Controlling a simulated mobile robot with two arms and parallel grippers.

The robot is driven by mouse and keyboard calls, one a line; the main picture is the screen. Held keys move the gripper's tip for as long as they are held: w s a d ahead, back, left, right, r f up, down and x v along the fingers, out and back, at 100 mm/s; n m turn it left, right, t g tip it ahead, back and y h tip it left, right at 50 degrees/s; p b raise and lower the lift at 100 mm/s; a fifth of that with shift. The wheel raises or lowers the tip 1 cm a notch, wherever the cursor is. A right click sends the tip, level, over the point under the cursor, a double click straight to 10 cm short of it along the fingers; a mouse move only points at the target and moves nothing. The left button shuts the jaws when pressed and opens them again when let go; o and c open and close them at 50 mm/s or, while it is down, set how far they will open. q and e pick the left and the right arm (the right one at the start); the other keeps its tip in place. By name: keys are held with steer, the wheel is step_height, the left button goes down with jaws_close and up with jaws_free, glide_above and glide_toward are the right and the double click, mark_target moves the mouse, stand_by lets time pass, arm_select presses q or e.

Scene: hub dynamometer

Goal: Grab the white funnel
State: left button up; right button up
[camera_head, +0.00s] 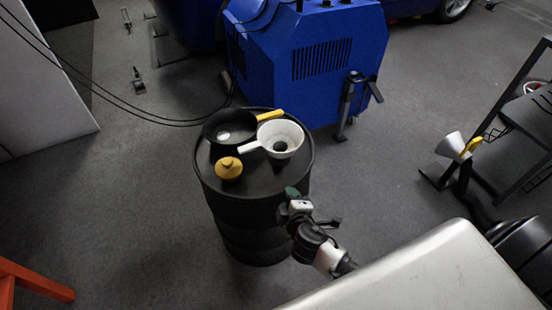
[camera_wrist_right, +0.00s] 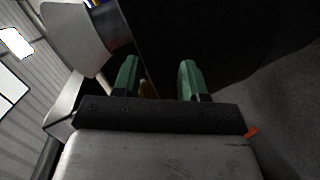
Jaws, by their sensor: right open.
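A white funnel (camera_head: 281,138) with a handle or spout pointing left sits on top of a black barrel (camera_head: 238,195), its dark opening facing up. It touches or overlaps a dark pan (camera_head: 222,122) with a yellow handle. My right gripper (camera_head: 294,191), with green fingertips, is at the barrel's front right edge, apart from the funnel and nearer the camera. In the wrist view the right gripper (camera_wrist_right: 160,78) has its two green fingers spread with nothing clearly held between them. A pale shape at that view's upper left cannot be identified with certainty. My left gripper is not seen.
A yellow knobbed object (camera_head: 229,168) stands on the barrel in front of the funnel. A blue machine (camera_head: 310,60) stands behind. Floor left of the barrel is clear.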

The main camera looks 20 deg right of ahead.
mark_target(253, 150)
steer(key=w+a+r+n+t+y, duration=0.1)
steer(key=w+r+n, duration=0.1)
steer(key=w+a+r+n+t+y, duration=0.1)
steer(key=w+a+r+n+t, duration=0.1)
steer(key=w+r, duration=0.1)
steer(key=w+a+r+n+t+b, duration=0.1)
steer(key=w+r+n, duration=0.1)
steer(key=w+r, duration=0.1)
steer(key=shift+a+r+t+y, duration=0.15)
steer(key=shift+a+t+y, duration=0.15)
steer(key=shift+y, duration=0.1)
steer(key=shift+w, duration=0.65)
steer(key=w, duration=0.4)
steer(key=shift+w+r, duration=0.15)
steer(key=shift+w, duration=0.3)
steer(key=shift+c, duration=0.4)
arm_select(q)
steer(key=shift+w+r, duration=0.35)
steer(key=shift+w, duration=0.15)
arm_select(e)
jaws_close()
